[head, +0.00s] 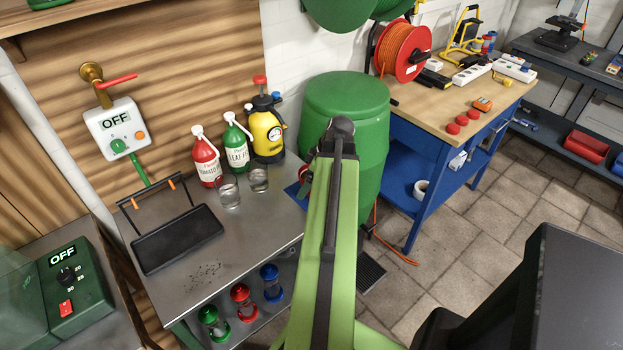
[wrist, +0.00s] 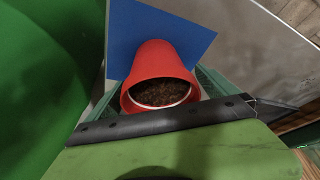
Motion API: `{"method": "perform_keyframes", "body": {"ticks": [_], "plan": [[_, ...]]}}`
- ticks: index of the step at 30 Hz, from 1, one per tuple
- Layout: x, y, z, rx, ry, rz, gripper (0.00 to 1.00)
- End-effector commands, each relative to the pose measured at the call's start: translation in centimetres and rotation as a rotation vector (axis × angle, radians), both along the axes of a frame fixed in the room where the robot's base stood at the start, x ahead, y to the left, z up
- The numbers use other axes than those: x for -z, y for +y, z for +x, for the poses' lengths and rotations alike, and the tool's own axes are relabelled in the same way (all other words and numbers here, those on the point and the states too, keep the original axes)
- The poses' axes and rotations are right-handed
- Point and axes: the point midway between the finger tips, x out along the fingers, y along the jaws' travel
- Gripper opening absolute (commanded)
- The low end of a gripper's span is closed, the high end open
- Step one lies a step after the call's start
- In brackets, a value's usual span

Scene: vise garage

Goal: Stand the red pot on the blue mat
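The red pot (wrist: 161,62), with dark soil inside, shows in the wrist view with its open top toward the camera. My gripper (wrist: 160,86) has one dark green finger on each side of the pot, close against its rim, and appears shut on it. The blue mat (wrist: 125,28) lies behind the pot in that view, partly covered by it. In the head view only a corner of the blue mat (head: 296,189) shows on the metal bench, left of my arm. A small bit of red shows beside the arm; the rest of the pot is hidden. I cannot tell whether the pot touches the mat.
A green barrel (head: 345,100) stands right beside the bench's end. Two glasses (head: 229,192), the red bottle (head: 206,157), green bottle (head: 237,142) and yellow sprayer (head: 266,130) stand left of the mat. A black tray (head: 178,240) lies farther left.

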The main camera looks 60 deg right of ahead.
Motion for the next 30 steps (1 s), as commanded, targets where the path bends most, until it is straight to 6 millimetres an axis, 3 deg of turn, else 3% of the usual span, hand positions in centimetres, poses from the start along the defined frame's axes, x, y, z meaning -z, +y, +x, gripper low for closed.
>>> {"method": "perform_keyframes", "body": {"ticks": [7, 11, 24, 30], "plan": [[-0.3, -0.1, -0.1, 0.001, 0.000, -0.001, 0.98], [-1.4, -0.1, -0.3, 0.002, 0.000, 0.000, 0.98], [-10.2, -0.9, -3.7, 0.004, 0.000, 0.000, 0.98], [-11.7, -1.2, -4.6, 0.004, 0.000, 0.000, 0.98]]}}
